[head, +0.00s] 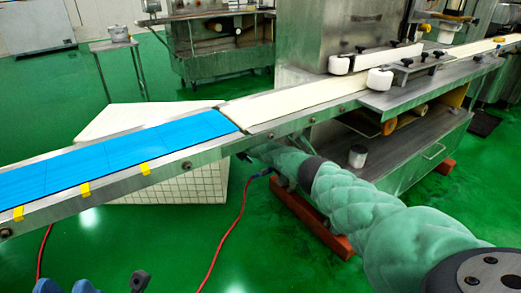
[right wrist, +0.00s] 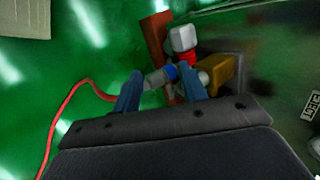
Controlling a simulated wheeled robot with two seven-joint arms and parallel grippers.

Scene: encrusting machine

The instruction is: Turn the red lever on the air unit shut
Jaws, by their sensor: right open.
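The air unit sits low on the machine in the right wrist view, with a white-grey block (right wrist: 183,39), a blue ring (right wrist: 171,73) and a brass-coloured part (right wrist: 220,72). A small red part (right wrist: 187,59) below the block looks like the red lever; its exact angle is unclear. My right gripper (right wrist: 160,80) is open, its blue fingers either side of a grey fitting of the unit; I cannot tell whether they touch it. In the head view the right gripper is mostly hidden beneath the conveyor. My left gripper (head: 64,286) shows only cut-off blue tips at the bottom edge.
A red hose (right wrist: 76,92) runs from the unit to the green floor. The conveyor (head: 110,182) with a blue belt passes above my right arm. The machine's red foot beam (right wrist: 155,42) stands close by the unit. A white tiled box (head: 200,185) stands behind the conveyor.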

